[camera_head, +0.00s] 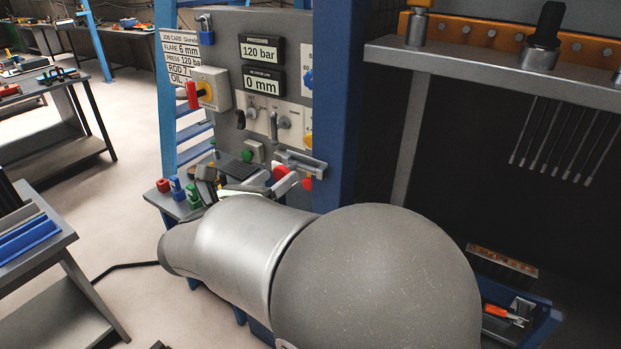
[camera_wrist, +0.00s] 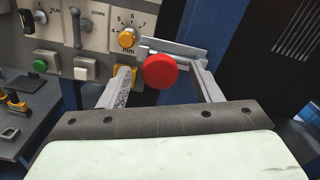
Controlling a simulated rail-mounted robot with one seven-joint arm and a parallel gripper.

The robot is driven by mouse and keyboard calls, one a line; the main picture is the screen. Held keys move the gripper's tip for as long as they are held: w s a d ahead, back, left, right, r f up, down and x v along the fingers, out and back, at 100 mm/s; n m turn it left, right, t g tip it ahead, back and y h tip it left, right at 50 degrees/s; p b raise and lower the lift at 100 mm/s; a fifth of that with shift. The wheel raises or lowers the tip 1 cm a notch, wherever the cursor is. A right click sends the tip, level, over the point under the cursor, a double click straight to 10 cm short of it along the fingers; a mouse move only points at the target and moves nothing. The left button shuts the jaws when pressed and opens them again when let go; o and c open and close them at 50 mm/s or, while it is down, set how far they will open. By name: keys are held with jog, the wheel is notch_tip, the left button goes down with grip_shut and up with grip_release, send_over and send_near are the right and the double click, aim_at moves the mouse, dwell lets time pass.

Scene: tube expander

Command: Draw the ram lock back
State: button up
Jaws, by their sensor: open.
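The ram lock shows in the wrist view as a round red knob (camera_wrist: 160,71) below a grey slide rail (camera_wrist: 178,48) on the panel. My gripper (camera_wrist: 161,74) is open, with one finger on each side of the knob. A gap shows between the knob and the right finger; the left finger is closer to it. I cannot tell whether that finger touches it. In the head view my arm hides most of the gripper.
A yellow plate (camera_wrist: 134,78) sits partly behind the left finger. A yellow mm dial (camera_wrist: 127,38) is just above it. A green button (camera_wrist: 39,56) and levers are to the left. A blue post (camera_head: 336,100) stands right of the panel.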

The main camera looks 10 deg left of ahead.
jog(key=shift+p+v, duration=0.45)
jog(key=shift+v, duration=1.6)
